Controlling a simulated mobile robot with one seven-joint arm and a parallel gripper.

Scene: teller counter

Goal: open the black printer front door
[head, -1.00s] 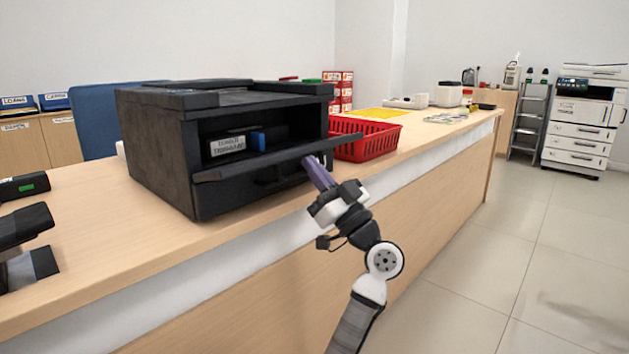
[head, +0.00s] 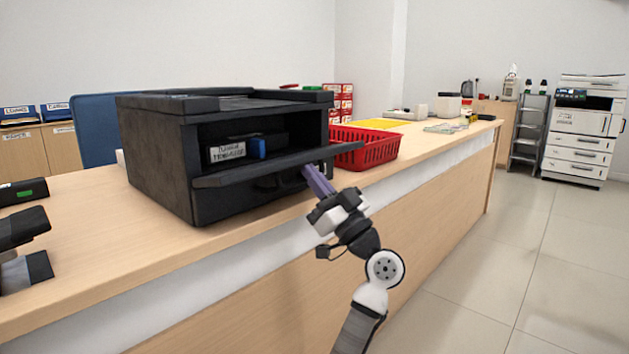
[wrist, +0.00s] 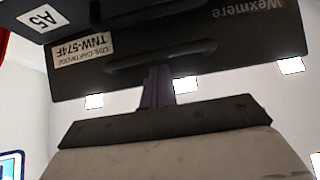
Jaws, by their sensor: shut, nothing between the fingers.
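The black printer (head: 160,160) stands on the counter. Its front door (head: 255,172) is swung down and out from the opening, standing out as a nearly flat shelf. The inside shows, with a white-labelled cartridge (head: 227,152) and a blue part (head: 258,147). My gripper (head: 308,170), with purple fingers, is shut and empty at the underside of the door, near its right end. In the wrist view the fingers (wrist: 158,85) reach up to the door's outer face (wrist: 230,48), by its long handle (wrist: 160,52). Whether they touch it is unclear.
A red basket (head: 372,150) stands on the counter just right of the printer. Dark devices (head: 22,240) sit at the counter's left end. The floor (head: 480,270) right of the counter is clear. A white copier (head: 580,135) stands far right.

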